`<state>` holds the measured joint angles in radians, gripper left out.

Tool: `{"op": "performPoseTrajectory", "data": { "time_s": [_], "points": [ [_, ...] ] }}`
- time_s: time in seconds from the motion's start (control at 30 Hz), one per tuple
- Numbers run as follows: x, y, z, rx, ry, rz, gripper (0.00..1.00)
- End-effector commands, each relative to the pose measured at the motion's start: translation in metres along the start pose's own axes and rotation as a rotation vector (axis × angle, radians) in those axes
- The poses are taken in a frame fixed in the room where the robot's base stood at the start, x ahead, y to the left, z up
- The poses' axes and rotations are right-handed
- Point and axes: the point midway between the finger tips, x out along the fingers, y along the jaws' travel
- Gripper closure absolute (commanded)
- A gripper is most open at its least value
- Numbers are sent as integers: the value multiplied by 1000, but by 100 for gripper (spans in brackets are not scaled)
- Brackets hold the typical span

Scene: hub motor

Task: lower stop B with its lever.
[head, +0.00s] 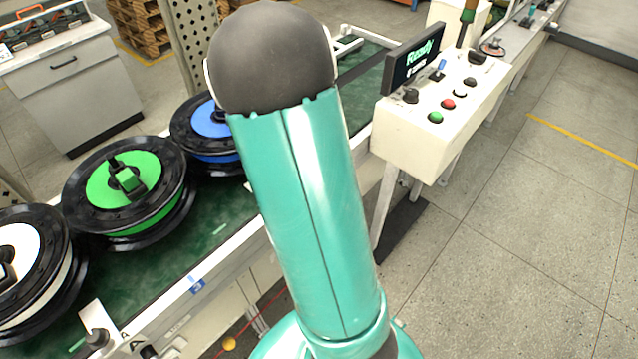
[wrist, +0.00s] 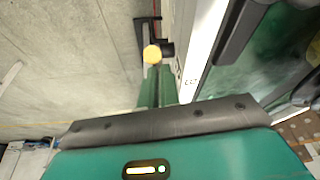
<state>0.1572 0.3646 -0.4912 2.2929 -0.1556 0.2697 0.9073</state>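In the wrist view, a yellow knob (wrist: 152,54) with black lever parts (wrist: 167,48) shows just beyond the tips of my gripper (wrist: 158,72). The two green fingers are close together. Whether they touch or grip the knob or its stem I cannot tell. The knob stands beside the pale conveyor side rail (wrist: 208,40). In the head view, my arm covers the middle of the conveyor edge, and my gripper is hidden. No label B is readable, and stop B itself cannot be made out.
Black reels with white (head: 20,245), green (head: 150,178) and blue (head: 208,122) hubs sit on the conveyor (head: 215,215). A small lever (head: 97,338) marked A is at lower left. The floor at right is clear.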

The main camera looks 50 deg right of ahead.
Motion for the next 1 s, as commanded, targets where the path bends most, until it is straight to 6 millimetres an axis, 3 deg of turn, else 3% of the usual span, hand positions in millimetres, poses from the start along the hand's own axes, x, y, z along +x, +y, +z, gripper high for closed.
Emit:
{"op": "performPoseTrajectory", "data": {
  "time_s": [0.03,0.67,0.87,1.0],
  "points": [
    [5,2,20,-20,-33,20,100],
    [7,1,24,-18,-35,22,100],
    [1,-2,12,-12,-27,15,100],
    [-11,-7,-8,-7,-13,5,100]
  ]
}}
